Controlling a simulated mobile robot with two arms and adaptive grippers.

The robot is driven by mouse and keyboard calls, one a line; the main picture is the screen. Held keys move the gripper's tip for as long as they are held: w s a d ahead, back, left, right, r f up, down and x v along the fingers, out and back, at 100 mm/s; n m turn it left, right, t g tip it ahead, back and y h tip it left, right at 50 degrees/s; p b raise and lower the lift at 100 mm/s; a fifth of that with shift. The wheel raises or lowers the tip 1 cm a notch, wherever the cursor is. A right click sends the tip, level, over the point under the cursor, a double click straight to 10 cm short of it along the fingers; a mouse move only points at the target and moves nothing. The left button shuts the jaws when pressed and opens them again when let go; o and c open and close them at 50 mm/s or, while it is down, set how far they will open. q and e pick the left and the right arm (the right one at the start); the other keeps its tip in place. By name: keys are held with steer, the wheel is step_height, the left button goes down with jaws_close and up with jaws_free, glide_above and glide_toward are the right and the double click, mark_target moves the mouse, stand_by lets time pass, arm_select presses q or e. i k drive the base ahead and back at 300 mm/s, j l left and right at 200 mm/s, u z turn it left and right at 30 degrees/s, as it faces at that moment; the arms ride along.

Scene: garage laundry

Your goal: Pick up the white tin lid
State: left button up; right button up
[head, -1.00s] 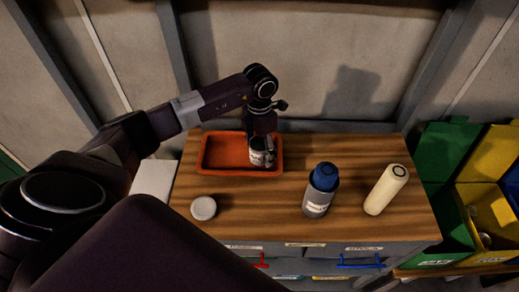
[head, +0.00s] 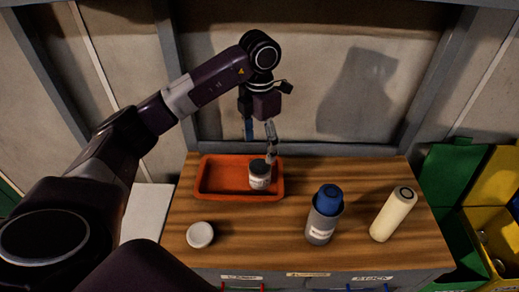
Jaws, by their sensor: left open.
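The white tin lid (head: 200,235) lies flat on the wooden top at the front left, in front of the orange tray (head: 222,194). A small tin (head: 260,181) with a pale label and a dark top stands upright in the right end of the tray. My left gripper (head: 260,140) is open and empty above the tray, just above and behind the tin. It is well behind the lid. My right gripper is not in view.
A grey bottle with a blue cap (head: 324,214) and a cream cylinder (head: 393,214) stand on the right of the wooden top. Green and yellow bins (head: 492,180) are at the far right. The wood around the lid is clear.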

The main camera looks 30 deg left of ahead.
mark_target(200, 235)
steer(key=k, duration=1.5)
